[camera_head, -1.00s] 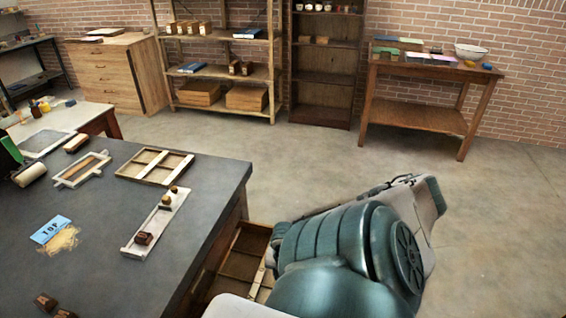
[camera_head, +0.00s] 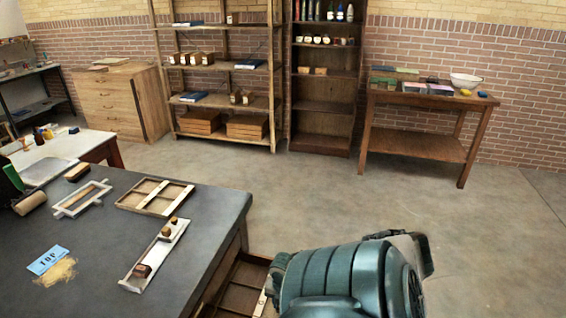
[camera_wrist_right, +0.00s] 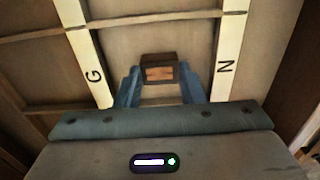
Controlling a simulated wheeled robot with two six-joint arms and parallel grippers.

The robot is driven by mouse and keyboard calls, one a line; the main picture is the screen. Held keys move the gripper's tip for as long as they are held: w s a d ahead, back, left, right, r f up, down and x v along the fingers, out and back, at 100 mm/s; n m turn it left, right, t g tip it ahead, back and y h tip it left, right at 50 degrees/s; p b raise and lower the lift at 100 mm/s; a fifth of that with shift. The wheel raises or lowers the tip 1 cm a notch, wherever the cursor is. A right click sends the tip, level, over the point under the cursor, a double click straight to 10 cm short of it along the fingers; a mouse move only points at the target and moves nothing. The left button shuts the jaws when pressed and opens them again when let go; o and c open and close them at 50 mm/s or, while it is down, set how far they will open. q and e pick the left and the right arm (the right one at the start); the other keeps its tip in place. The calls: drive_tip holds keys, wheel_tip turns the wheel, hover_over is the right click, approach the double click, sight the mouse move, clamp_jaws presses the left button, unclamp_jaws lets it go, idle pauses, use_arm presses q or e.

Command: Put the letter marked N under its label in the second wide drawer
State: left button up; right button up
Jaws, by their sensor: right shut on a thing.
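In the right wrist view, my right gripper (camera_wrist_right: 160,88) is shut on a small brown wooden letter block (camera_wrist_right: 158,72); no mark is readable on its visible face. The block is over the open drawer (camera_wrist_right: 45,20), between a white strip labelled G (camera_wrist_right: 91,60) on the left and a white strip labelled N (camera_wrist_right: 229,50) on the right. I cannot tell whether the block touches the drawer floor. In the head view, the open drawer (camera_head: 240,288) shows partly beside the bench; my right arm hides the gripper and block. My left gripper is out of view.
The dark bench top (camera_head: 100,235) bears a long white tray (camera_head: 155,258) with small blocks, a wooden frame (camera_head: 155,196), and a blue card (camera_head: 48,260). Shelves (camera_head: 215,85) and a side table (camera_head: 425,100) stand at the wall. The floor between is clear.

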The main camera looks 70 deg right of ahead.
drive_tip(key=o, duration=1)
drive_tip(key=shift+f, duration=0.1)
drive_tip(key=shift+c, duration=0.2)
wheel_tip(320, 180, up, 12)
drive_tip(key=p, duration=0.2)
